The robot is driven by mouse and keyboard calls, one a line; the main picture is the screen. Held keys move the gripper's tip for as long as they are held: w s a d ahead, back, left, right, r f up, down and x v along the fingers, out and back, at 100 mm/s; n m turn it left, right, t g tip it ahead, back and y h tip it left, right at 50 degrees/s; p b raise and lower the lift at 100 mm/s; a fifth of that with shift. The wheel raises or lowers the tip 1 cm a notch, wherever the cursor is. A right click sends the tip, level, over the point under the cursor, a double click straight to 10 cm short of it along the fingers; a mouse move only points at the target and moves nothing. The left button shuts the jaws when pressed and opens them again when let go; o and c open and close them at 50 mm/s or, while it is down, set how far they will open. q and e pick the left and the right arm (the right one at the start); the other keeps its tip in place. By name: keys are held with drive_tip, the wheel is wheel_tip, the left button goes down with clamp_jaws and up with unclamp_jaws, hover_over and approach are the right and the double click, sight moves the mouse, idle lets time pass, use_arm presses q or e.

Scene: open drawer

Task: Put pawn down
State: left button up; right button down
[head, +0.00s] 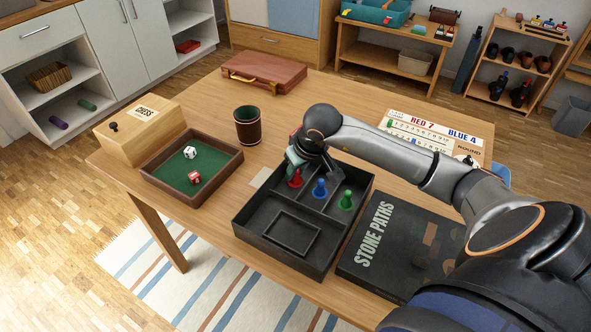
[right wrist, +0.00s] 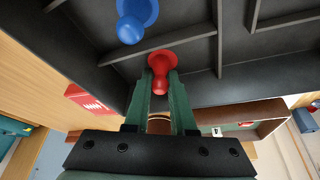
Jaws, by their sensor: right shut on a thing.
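A red pawn (head: 295,178) stands in the back left part of the black compartment tray (head: 262,262), in the head view. My right gripper (head: 296,166) reaches down over it. In the right wrist view the two green fingers (right wrist: 160,85) are shut on the red pawn (right wrist: 160,72), one on each side. The pawn's base seems to be at the tray floor, but I cannot tell whether it touches. A blue pawn (head: 320,187) and a green pawn (head: 346,200) stand in neighbouring compartments to the right. My left gripper is not in view.
A green-lined dice tray (head: 163,191) with two dice, a dark cup (head: 248,125) and a wooden chess box (head: 140,128) are to the left. A black Stone Paths box (head: 378,245) lies right of the tray. A score board (head: 440,130) and brown case (head: 264,73) lie farther back.

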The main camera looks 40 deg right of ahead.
drive_tip(key=c, duration=1.2)
unclamp_jaws()
drive_tip(key=shift+f, duration=0.15)
drive_tip(key=shift+o, duration=0.9)
drive_tip(key=shift+r, duration=0.55)
drive_tip(key=p+v, duration=0.1)
drive_tip(key=v, duration=1)
drive_tip(key=shift+s+r, duration=0.15)
drive_tip(key=shift+r, duration=0.05)
